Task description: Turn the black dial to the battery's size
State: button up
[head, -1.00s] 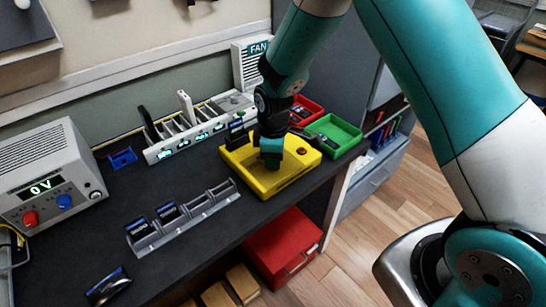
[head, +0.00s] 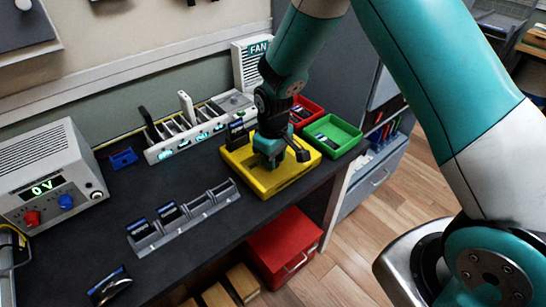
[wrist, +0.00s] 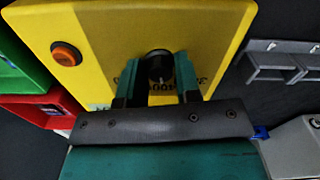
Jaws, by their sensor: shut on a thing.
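The yellow box (head: 273,186) stands on the dark bench, and it fills the upper middle of the wrist view (wrist: 206,22). Its black dial (wrist: 158,66) is on the top face, between my two fingers. My gripper (wrist: 156,82) is shut on the dial. In the head view my gripper (head: 270,158) hides the dial. Dark printed marks show around the dial, upside down and partly covered, so I cannot read the setting. An orange button (wrist: 66,53) sits near the box's corner. A dark battery-like piece (head: 237,131) stands at the box's back left edge.
Another dark battery (head: 108,286) lies at the front left. Red (head: 308,108) and green (head: 344,132) trays stand right of the box. A grey power supply (head: 45,175) is at left.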

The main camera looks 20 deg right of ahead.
jog(key=shift+m, duration=0.9)
jog(key=o, duration=0.9)
jog(key=shift+r, duration=0.15)
notch_tip(320, 180, up, 17)
jog(key=shift+r+b, duration=0.1)
jog(key=shift+b, duration=0.35)
jog(key=s+a+r+n+y, duration=0.1)
jog(key=s+r, duration=0.1)
jog(key=s, duration=0.6)
jog(key=s+a+r+n+y, duration=0.1)
jog(key=s+a+r, duration=0.1)
jog(key=s, duration=0.6)
jog(key=s+a+r+n+y, duration=0.1)
jog(key=s+r+y, duration=0.1)
jog(key=s, duration=0.6)
jog(key=shift+s+a+r, duration=0.35)
jog(key=shift+s+r, duration=0.05)
